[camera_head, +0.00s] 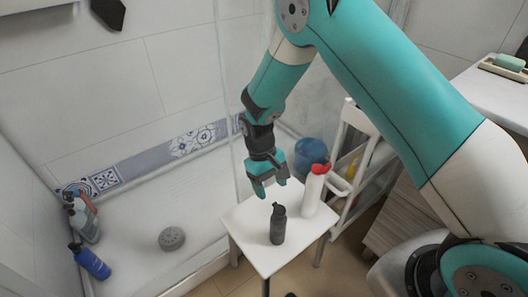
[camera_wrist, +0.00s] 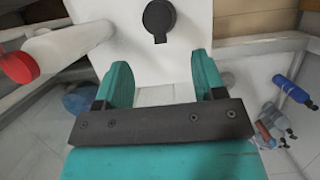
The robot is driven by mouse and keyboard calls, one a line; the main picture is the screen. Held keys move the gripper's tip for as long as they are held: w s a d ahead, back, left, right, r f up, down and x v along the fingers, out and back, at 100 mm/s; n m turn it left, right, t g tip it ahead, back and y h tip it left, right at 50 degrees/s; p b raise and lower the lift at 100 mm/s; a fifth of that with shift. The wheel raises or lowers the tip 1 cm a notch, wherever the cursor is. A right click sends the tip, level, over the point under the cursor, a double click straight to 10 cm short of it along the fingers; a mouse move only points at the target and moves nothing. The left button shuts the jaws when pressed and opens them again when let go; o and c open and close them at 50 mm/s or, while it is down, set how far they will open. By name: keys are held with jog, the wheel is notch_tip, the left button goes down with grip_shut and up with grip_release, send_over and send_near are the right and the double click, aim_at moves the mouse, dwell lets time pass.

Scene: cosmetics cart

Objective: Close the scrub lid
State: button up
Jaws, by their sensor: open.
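A dark grey bottle (camera_head: 278,228), which looks like the scrub, stands upright on a small white table (camera_head: 245,221). A small dark piece sticks out at its top (camera_head: 278,208), and looks like a raised lid. In the wrist view the bottle (camera_wrist: 159,16) shows from above as a dark disc with a narrow tab pointing toward my gripper. My gripper (camera_head: 270,187) is open and empty, above the table and behind the bottle, apart from it. Its two teal fingers (camera_wrist: 163,78) also show in the wrist view, with the bottle beyond them.
A white bottle with a red cap (camera_head: 312,192) stands on the table, right of the dark bottle. A white rack (camera_head: 352,150) and a blue container (camera_head: 309,154) are behind it. Bottles (camera_head: 90,261) and a grey round object (camera_head: 171,238) are on the shower floor at left.

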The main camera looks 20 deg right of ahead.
jog(key=p+v, duration=0.1)
jog(key=v, duration=1)
jog(key=shift+w+r, duration=0.15)
jog(key=shift+r, duration=0.2)
jog(key=shift+c, duration=0.2)
